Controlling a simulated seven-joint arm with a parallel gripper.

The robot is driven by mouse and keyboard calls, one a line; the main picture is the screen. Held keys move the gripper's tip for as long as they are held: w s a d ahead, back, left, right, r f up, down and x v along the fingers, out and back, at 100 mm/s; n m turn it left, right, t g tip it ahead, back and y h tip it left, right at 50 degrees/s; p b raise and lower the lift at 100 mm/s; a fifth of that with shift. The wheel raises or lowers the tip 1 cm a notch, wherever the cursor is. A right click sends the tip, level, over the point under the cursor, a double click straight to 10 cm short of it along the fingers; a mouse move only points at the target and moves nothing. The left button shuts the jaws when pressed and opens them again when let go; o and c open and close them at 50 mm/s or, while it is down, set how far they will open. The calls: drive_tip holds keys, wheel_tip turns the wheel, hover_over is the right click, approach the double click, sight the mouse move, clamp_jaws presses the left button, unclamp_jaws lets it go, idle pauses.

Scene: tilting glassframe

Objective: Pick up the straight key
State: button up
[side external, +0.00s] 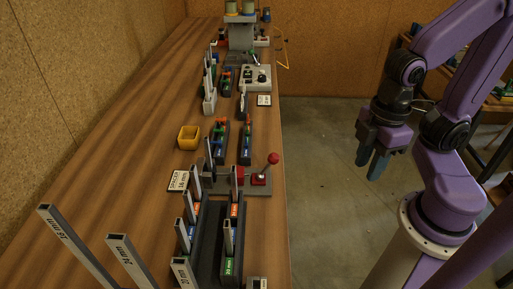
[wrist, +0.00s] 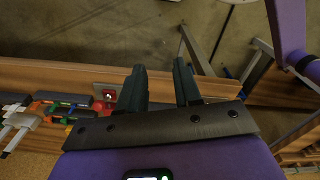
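I cannot tell for sure which item is the straight key; no single piece in view stands out as it. Several upright grey bars stand on the wooden bench, some marked in mm, such as one bar (side external: 130,262) at the front. Others stand along a dark holder (side external: 208,240). My gripper (side external: 371,164) hangs over the floor to the right of the bench, pointing down, clear of every item. In the wrist view its two dark fingers (wrist: 160,75) are apart with nothing between them.
A red-knobbed lever (side external: 272,160) stands on a grey base near the bench's right edge. Clear floor (side external: 320,150) lies between bench and arm.

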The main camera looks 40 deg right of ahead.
wheel_tip(320, 180, up, 3)
drive_tip(key=m, duration=2.2)
hover_over(246, 144)
wheel_tip(246, 144, down, 18)
drive_tip(key=shift+w+d+r, duration=0.1)
drive_tip(key=shift+d+r, duration=0.05)
drive_tip(key=shift+r, duration=0.1)
clamp_jaws()
